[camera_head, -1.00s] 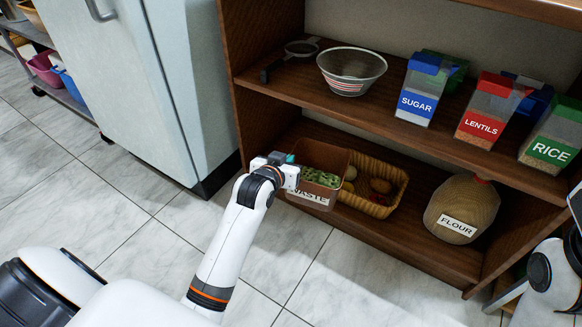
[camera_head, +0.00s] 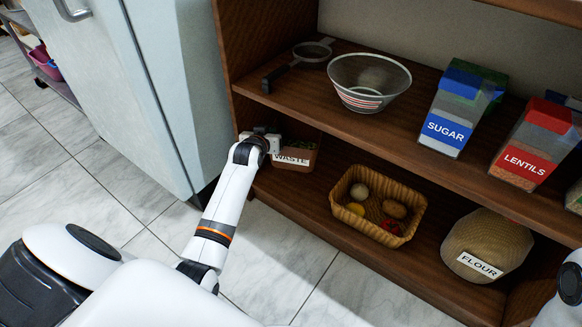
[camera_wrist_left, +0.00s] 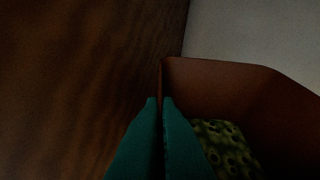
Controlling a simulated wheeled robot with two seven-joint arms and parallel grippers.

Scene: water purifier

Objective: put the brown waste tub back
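The brown waste tub (camera_head: 297,158), with a white WASTE label, is on the lower shelf at its left end, left of the basket. The shelf above hides its upper back part. In the left wrist view the tub (camera_wrist_left: 225,80) shows its brown walls and green scraps inside. My left gripper (camera_head: 262,140) is at the tub's left side; in the left wrist view its teal fingers (camera_wrist_left: 159,105) are closed together on the tub's left wall. My right gripper is out of view; only a bit of the arm shows at the right edge.
There is bare shelf between tub and basket. Above are a strainer (camera_head: 300,62), a bowl (camera_head: 368,80), sugar (camera_head: 457,110) and lentils (camera_head: 532,145). A fridge (camera_head: 150,85) stands left.

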